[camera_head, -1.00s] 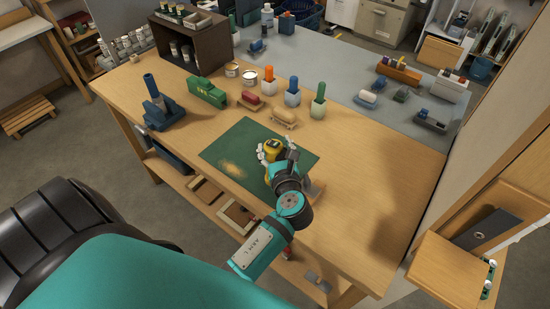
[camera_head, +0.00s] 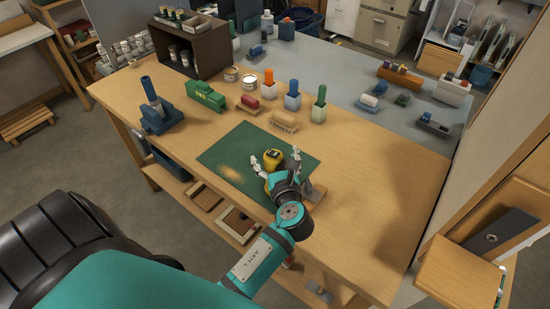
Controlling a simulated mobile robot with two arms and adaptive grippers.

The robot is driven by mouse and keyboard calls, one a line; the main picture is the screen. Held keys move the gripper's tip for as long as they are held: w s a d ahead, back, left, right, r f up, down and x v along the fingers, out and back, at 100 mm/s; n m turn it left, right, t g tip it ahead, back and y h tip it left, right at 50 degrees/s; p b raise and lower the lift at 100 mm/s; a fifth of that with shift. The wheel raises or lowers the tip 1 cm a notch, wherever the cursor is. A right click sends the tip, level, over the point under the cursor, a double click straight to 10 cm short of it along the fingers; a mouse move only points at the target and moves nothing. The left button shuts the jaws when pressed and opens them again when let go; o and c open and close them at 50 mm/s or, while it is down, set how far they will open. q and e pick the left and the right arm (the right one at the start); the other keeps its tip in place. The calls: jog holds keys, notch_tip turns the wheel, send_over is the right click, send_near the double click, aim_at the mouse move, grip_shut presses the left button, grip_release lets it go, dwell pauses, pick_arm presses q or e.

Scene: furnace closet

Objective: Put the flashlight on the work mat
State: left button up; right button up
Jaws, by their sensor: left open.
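The green work mat (camera_head: 222,158) lies flat on the wooden workbench. A rounded yellow and black object (camera_head: 271,161) sits on the mat's right part; I cannot tell for sure whether it is the flashlight or something like a tape measure. My left gripper (camera_head: 275,157) is over the mat's right part, open, with its pale fingertips on either side of the yellow object. The gripper and wrist hide its near side, and contact cannot be told. My right gripper is not in view. No other thing is clearly a flashlight.
Behind the mat stand a red block (camera_head: 249,104), a tan brush-like block (camera_head: 284,121) and several colour-topped holders (camera_head: 292,102). A green box (camera_head: 206,96) and a blue upright tool (camera_head: 153,108) stand left. The bench's right part is clear.

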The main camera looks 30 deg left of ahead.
pick_arm(q)
jog(key=shift+s+r, duration=0.1)
jog(key=shift+r, duration=0.1)
jog(key=p+v, duration=0.4)
jog(key=v, duration=0.7)
jog(key=shift+s+d, duration=0.3)
